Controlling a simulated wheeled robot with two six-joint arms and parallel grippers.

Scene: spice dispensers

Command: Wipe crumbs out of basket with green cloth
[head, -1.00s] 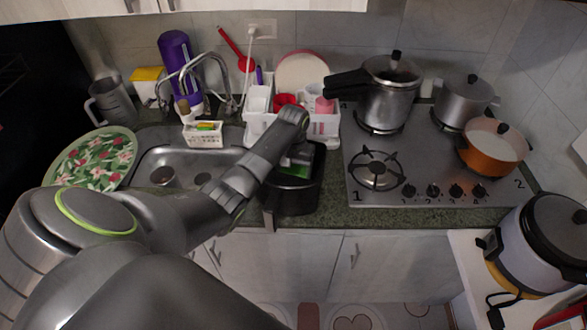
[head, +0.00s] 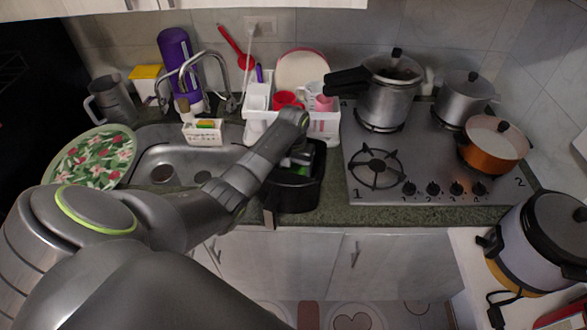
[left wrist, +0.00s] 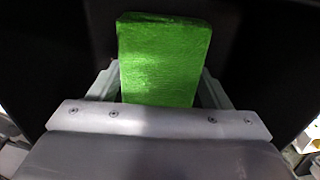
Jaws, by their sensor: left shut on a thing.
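The black basket (head: 297,196) stands on the counter between the sink and the stove. My left gripper (head: 303,158) reaches down into its opening. In the left wrist view my left gripper (left wrist: 160,92) is shut on the green cloth (left wrist: 163,55), a bright green rectangular block shape, with dark basket walls around it. A bit of the green cloth (head: 309,150) shows in the head view beside the gripper. The basket's floor and any crumbs are hidden or too dark to make out. My right gripper is not in view.
A white dish rack (head: 262,124) with cups stands right behind the basket. The stove (head: 420,180) with pots is close on the right. The sink (head: 180,160) is on the left, with a patterned plate (head: 92,158) at its edge.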

